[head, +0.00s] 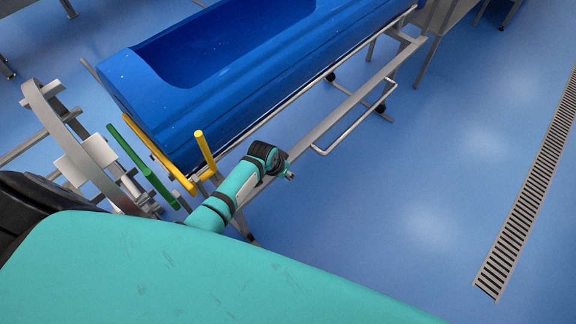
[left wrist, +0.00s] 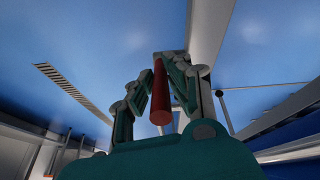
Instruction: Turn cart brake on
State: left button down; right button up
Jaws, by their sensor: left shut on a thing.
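In the left wrist view my left gripper (left wrist: 162,76) is shut on a red bar (left wrist: 160,98), which runs between its two fingers. The far end of the bar is partly hidden by the fingers. In the head view a teal and black arm of mine reaches beside the cart (head: 345,107), a metal frame under a long blue tub (head: 235,85). The red bar and the fingers cannot be made out there. The cart's near end has yellow handles (head: 205,150) and a green bar (head: 140,163). My right gripper is not in view. The brake's state cannot be told.
A curved metal guard with bars (head: 62,112) stands left of the tub. A floor drain grate (head: 530,180) lies at the right. The blue floor between the cart and the grate is clear. Other metal legs stand at the top right.

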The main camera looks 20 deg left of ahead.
pick_arm(q)
jog(key=shift+s+a+f+t+h+b, duration=0.2)
jog(key=shift+s+t, duration=0.1)
jog(key=shift+t, duration=0.3)
jog(key=shift+s+a+f+t+h+b, duration=0.1)
jog(key=shift+s+f+t+h+b, duration=0.15)
jog(key=shift+t, duration=0.35)
jog(key=shift+s, duration=0.1)
jog(key=c, duration=1.3)
grip_release()
jog(key=v, duration=1.2)
jog(key=shift+c, duration=0.2)
